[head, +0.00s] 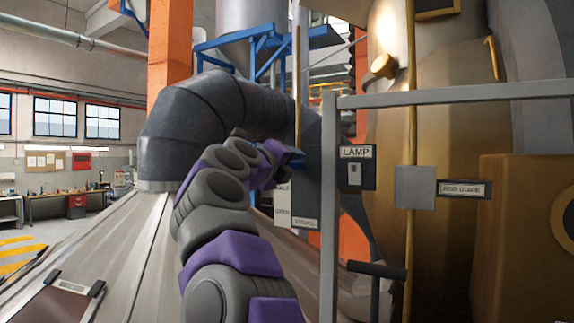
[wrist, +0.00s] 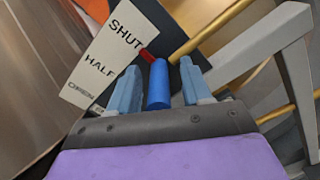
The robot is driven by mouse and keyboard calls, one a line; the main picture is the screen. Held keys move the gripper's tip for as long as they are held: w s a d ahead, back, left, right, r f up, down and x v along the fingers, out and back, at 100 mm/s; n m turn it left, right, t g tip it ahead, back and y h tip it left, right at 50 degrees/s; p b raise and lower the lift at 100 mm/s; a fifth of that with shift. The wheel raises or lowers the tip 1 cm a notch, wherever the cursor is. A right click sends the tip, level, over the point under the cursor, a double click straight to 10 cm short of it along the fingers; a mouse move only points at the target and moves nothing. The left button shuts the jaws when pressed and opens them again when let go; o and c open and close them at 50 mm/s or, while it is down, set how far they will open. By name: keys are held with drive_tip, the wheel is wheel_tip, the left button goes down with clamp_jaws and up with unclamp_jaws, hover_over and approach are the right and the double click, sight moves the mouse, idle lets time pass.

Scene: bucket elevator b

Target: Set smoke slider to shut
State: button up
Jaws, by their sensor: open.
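The smoke slider has a white scale plate (wrist: 103,52) marked SHUT, HALF and OPEN in the wrist view. A red pointer (wrist: 148,56) sits beside the word SHUT. A blue cylindrical handle (wrist: 158,88) stands between the two light-blue fingers of my gripper (wrist: 160,68). The fingers are open, with a gap visible on each side of the handle. In the head view my gripper (head: 291,158) is at the dark slider panel (head: 308,180), and my arm hides part of that panel and its scale.
A grey metal rail (head: 328,200) stands just right of the panel. A LAMP switch box (head: 356,167) and a second labelled plate (head: 462,189) are further right, before a large brass vessel (head: 450,120). A large grey duct (head: 190,115) curves behind my arm.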

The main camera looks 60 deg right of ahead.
drive_tip(key=shift+a+f, duration=0.1)
drive_tip(key=shift+a+f+b, duration=0.1)
drive_tip(key=shift+a+b, duration=0.25)
drive_tip(key=s+a+b, duration=0.1)
drive_tip(key=a+b, duration=0.2)
drive_tip(key=a, duration=1.3)
drive_tip(key=shift+s, duration=0.15)
